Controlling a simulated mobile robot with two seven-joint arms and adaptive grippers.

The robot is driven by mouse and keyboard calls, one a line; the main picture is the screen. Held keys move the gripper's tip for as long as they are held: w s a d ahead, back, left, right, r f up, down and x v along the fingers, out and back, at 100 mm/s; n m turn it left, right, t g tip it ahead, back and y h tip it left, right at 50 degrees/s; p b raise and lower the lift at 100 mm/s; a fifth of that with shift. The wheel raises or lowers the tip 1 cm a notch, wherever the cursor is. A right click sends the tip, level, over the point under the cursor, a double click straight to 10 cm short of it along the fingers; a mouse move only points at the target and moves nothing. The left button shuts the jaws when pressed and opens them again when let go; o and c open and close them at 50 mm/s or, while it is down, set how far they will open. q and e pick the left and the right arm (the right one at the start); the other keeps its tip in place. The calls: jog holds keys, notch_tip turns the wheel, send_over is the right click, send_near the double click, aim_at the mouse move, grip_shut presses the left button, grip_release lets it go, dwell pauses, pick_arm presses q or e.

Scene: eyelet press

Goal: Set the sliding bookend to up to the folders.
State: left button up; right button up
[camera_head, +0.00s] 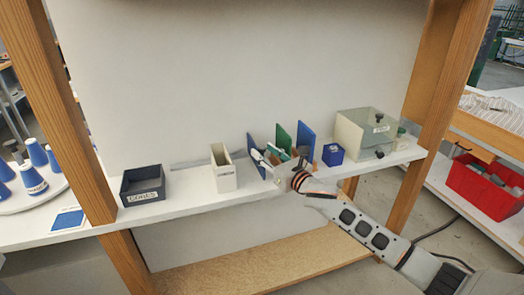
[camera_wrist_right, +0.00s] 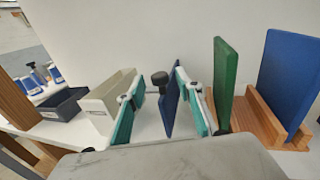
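A thin blue upright panel (camera_head: 254,153) stands on the shelf. It also shows in the right wrist view (camera_wrist_right: 171,108), with a black knob (camera_wrist_right: 160,79) beside it; this looks like the sliding bookend. A green upright panel (camera_head: 282,137) and a larger blue panel (camera_head: 306,138) stand to its right, with a clear gap between. The green (camera_wrist_right: 224,75) and large blue panels (camera_wrist_right: 288,75) are by wooden rails. My right gripper (camera_head: 272,157) is open, its teal-padded fingers apart around the knob and thin blue panel in the wrist view (camera_wrist_right: 160,110). Contact cannot be told. My left gripper is not in view.
A cream box (camera_head: 224,170) and a dark tray (camera_head: 143,187) stand left on the shelf (camera_head: 190,208). A small blue box (camera_head: 333,154) and a clear-lidded case (camera_head: 365,134) stand right. A wooden post (camera_head: 75,110) bounds the left; a wall is behind.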

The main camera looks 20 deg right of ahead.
jog(key=shift+x, duration=1.05)
grip_shut()
jog(key=a, duration=0.7)
jog(key=shift+p, duration=0.35)
jog(key=shift+s, duration=0.1)
grip_release()
